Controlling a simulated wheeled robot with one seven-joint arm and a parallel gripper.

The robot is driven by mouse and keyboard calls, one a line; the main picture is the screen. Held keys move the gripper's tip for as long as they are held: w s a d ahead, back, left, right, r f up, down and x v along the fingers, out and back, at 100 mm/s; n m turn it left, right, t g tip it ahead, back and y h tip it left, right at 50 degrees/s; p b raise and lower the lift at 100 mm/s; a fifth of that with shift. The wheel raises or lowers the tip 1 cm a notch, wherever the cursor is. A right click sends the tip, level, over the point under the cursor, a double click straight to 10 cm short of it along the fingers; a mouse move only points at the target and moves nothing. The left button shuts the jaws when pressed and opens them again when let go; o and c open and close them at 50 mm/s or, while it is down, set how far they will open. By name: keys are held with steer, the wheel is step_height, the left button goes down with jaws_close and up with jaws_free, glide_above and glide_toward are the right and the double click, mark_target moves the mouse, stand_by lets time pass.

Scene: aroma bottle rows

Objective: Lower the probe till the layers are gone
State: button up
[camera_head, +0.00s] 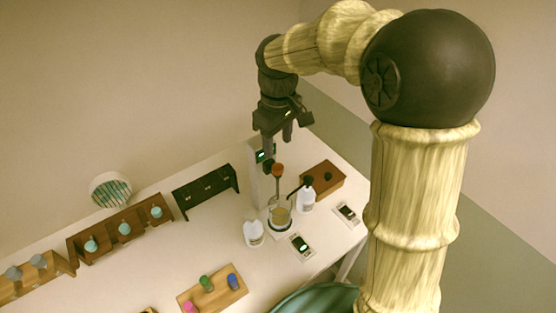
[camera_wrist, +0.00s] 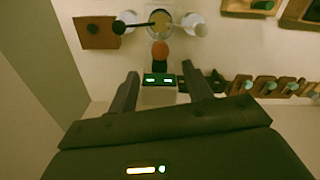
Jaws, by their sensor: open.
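A pale upright stand (camera_head: 257,185) holds a small display with green digits, which also shows in the wrist view (camera_wrist: 159,80). An orange-red knob (camera_head: 278,169) sits at its front on a thin dark stem; it shows in the wrist view (camera_wrist: 160,50) just beyond my fingertips. Below it stands a glass beaker (camera_head: 280,216) with yellowish liquid; any layers in it are too small to make out. The probe cannot be told apart clearly from the stem. My gripper (camera_head: 279,137) is open and empty above the stand, its fingers (camera_wrist: 160,70) apart and clear of the knob.
A brown box (camera_head: 323,178) and small displays (camera_head: 301,246) stand nearby. Wooden racks (camera_head: 120,232) line the back left.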

mark_target(278, 166)
step_height(278, 166, down, 8)
steer(key=shift+r+p, duration=0.1)
steer(key=shift+p, duration=0.45)
steer(key=shift+c, duration=0.4)
